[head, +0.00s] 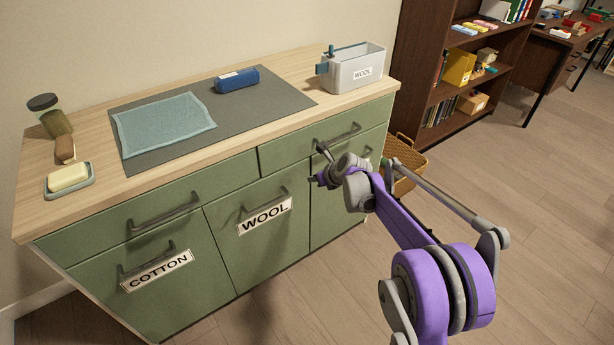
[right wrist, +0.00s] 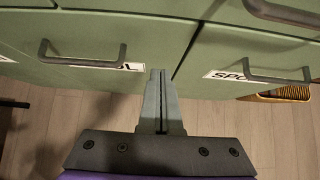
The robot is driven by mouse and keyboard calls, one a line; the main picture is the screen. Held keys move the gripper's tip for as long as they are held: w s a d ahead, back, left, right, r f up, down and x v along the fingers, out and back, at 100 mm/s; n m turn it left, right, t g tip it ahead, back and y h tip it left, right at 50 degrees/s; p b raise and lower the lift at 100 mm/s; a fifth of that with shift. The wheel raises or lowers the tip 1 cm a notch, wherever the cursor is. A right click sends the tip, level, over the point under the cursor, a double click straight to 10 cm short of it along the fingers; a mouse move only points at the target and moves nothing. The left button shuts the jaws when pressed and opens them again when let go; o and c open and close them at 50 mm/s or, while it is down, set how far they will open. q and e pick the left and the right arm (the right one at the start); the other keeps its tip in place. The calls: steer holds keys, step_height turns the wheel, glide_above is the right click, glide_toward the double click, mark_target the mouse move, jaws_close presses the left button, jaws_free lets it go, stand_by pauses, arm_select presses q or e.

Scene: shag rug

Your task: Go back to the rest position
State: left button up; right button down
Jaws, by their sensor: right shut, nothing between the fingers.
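My right gripper (head: 318,180) is shut and empty in front of the green cabinet (head: 285,235). In the right wrist view its closed fingers (right wrist: 161,100) point at the cabinet front, near the gap between two doors. A door handle (right wrist: 82,54) is left of the fingers and another handle (right wrist: 277,74) is right of them; neither is gripped. My purple right arm (head: 410,215) reaches in from the lower right of the head view. My left gripper is not in view.
A wicker basket (head: 405,172) and bookshelf (head: 455,75) stand right. Floor (head: 540,190) is clear.

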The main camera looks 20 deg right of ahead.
steer(key=s+a+r+n+g+p, duration=0.1)
steer(key=s+r+n, duration=0.6)
steer(key=s, duration=0.6)
steer(key=s+a+f+n+g+h, duration=0.1)
steer(key=s+f+n+h, duration=0.15)
steer(key=s+n, duration=1.15)
steer(key=s+a+f+n+g+h, duration=0.1)
steer(key=s+f+n+g, duration=0.15)
steer(key=s+n, duration=1.15)
arm_select(q)
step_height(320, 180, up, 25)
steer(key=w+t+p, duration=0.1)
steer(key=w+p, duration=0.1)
steer(key=p, duration=1.8)
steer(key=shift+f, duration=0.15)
arm_select(e)
steer(key=s+r+m+t, duration=0.1)
steer(key=s+r+m, duration=0.2)
steer(key=r, duration=1.9)
steer(key=shift+s+d, duration=0.2)
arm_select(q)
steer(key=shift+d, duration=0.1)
arm_select(e)
steer(key=shift+t+y, duration=0.25)
